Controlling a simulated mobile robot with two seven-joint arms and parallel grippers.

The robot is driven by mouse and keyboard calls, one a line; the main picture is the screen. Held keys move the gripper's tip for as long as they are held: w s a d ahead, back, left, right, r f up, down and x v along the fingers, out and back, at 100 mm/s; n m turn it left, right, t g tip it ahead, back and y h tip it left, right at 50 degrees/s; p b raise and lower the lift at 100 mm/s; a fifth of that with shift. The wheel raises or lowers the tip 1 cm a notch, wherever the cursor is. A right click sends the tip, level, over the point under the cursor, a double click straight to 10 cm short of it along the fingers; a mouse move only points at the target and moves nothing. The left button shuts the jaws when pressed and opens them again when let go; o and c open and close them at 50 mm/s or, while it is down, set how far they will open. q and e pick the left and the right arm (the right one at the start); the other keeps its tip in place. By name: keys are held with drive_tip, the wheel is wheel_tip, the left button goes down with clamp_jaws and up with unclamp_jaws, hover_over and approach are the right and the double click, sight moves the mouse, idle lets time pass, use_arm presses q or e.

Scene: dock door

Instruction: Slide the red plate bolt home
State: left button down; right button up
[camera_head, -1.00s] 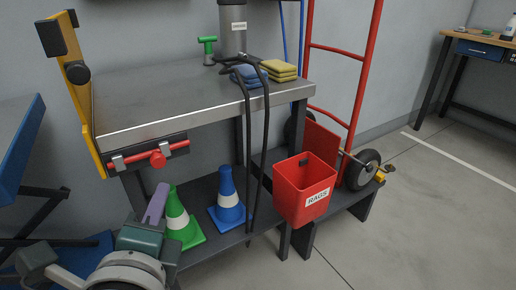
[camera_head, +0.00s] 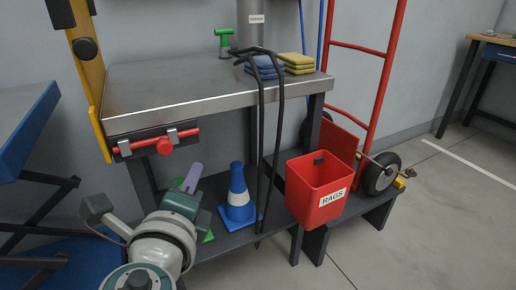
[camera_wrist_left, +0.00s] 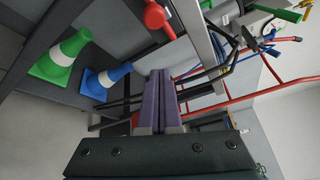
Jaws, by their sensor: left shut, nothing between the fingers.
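The red plate bolt (camera_head: 165,146) is a red bar with a round knob. It lies across a dark plate on the front edge of the steel-topped bench, passing two grey brackets (camera_head: 124,148), with the knob between them. Its red knob also shows at the top of the left wrist view (camera_wrist_left: 157,16). My left gripper (camera_head: 194,175) is below and slightly right of the bolt, apart from it, in front of the green cone. Its purple fingers are together and empty in the left wrist view (camera_wrist_left: 167,84). My right gripper is in neither view.
A blue cone (camera_head: 238,192) and a mostly hidden green cone (camera_head: 207,237) stand on the lower shelf. Black hoses (camera_head: 261,150) hang over the bench front, beside a red RAGS bin (camera_head: 318,190). A yellow post (camera_head: 85,70) rises at the bench's left end.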

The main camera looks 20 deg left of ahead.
sight(159, 144)
use_arm(q)
drive_tip(key=a, duration=0.1)
drive_tip(key=w+a, duration=0.1)
drive_tip(key=a, duration=0.1)
drive_tip(key=w+a+r, duration=0.1)
drive_tip(key=shift+w+a+p, duration=0.15)
drive_tip(key=shift+a+p, duration=0.15)
drive_tip(key=shift+p, duration=0.1)
drive_tip(key=s+a, duration=0.2)
drive_tip(key=shift+s+a, duration=0.15)
drive_tip(key=shift+s, duration=0.25)
